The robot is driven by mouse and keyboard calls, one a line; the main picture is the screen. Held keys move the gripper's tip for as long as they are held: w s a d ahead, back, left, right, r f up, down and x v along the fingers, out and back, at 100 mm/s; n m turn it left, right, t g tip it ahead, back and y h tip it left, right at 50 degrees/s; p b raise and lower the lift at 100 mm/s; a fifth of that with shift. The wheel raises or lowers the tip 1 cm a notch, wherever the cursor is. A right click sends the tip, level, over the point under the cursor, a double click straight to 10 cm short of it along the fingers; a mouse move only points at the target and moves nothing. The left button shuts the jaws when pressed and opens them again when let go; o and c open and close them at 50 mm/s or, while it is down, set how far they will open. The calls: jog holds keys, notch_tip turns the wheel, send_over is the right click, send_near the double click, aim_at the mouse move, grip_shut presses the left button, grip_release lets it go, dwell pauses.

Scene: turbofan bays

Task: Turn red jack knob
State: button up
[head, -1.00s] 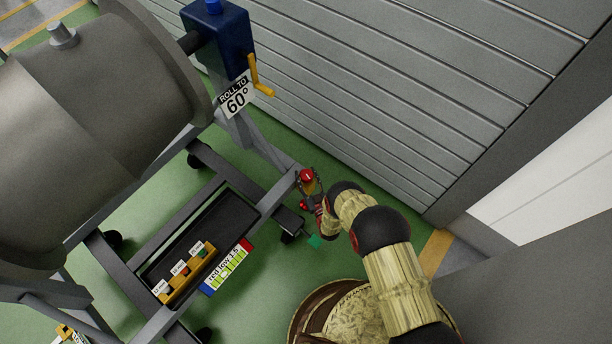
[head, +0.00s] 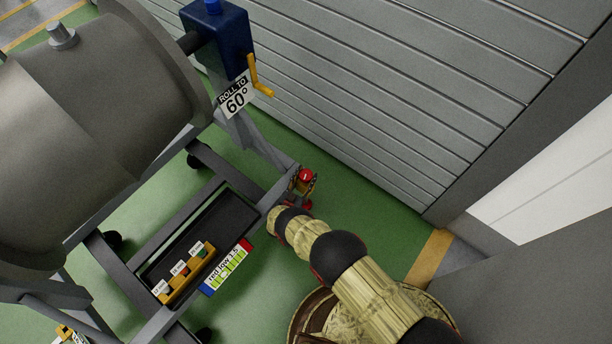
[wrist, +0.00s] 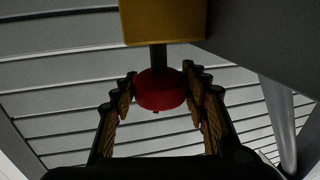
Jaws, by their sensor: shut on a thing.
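The red jack knob (wrist: 160,90) hangs on a short dark stem under a yellow block (wrist: 163,20) in the wrist view. My gripper (wrist: 160,100) has one finger on each side of the knob and is shut on it. In the head view the jack sits at the right corner of the grey stand, with a red cap (head: 306,175) above its yellow body (head: 303,187). A red part (head: 306,204) shows low on the jack.
The grey stand (head: 262,150) carries a large grey engine barrel (head: 80,100). A blue gearbox (head: 217,40) with a yellow crank (head: 258,78) is above the jack. A tray with a labelled block (head: 185,272) is at lower left. A grey shutter wall (head: 400,100) stands behind.

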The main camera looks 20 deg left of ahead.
jog(key=shift+m+h, duration=0.5)
jog(key=shift+h, duration=0.3)
jog(key=o, duration=1.2)
jog(key=shift+c, duration=0.2)
jog(key=v, duration=1.2)
jog(key=shift+r, duration=0.15)
